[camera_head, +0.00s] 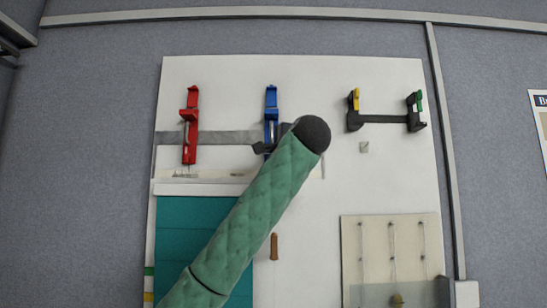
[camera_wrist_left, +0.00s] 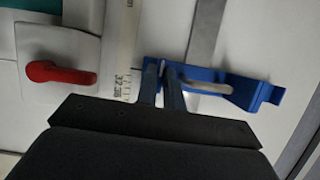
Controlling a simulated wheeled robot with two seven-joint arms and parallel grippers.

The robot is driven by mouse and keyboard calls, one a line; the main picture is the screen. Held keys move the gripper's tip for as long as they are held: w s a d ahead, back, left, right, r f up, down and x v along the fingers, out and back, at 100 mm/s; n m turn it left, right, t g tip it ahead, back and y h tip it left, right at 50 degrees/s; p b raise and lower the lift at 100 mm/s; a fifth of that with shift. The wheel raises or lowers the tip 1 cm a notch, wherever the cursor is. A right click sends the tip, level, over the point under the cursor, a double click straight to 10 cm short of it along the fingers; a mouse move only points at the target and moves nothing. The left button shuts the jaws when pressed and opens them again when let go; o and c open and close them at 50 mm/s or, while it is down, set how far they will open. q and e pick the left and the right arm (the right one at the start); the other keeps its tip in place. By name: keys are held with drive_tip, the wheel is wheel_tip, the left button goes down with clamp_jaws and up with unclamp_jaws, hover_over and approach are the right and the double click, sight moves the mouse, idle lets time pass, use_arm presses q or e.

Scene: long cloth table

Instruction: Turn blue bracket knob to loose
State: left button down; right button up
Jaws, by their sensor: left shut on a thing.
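The blue bracket (camera_head: 271,102) is fixed upright on the white wall panel, over a grey horizontal strip. It also shows in the left wrist view (camera_wrist_left: 262,92), with a grey metal piece along it. My left gripper (camera_head: 266,148) is at the lower end of the blue bracket, partly hidden behind my dark wrist. In the left wrist view its two dark fingers (camera_wrist_left: 161,82) are close together at the bracket's left end, shut on the blue bracket knob. The knob itself is mostly hidden between the fingers, so its setting cannot be seen. My right gripper is not in view.
A red bracket (camera_head: 189,125) is left of the blue one on the same grey strip (camera_head: 225,137). A black holder (camera_head: 384,119) with yellow and green parts is to the right. A red handle (camera_wrist_left: 58,73) shows in the left wrist view. Bare panel surrounds the brackets.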

use_arm(q)
drive_tip(key=shift+f, duration=0.15)
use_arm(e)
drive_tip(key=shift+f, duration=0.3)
use_arm(q)
drive_tip(key=c, duration=1.6)
unclamp_jaws()
drive_tip(key=shift+o, duration=0.4)
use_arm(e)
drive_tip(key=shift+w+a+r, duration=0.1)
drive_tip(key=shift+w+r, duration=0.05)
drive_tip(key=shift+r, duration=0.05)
use_arm(q)
drive_tip(key=shift+s, duration=0.1)
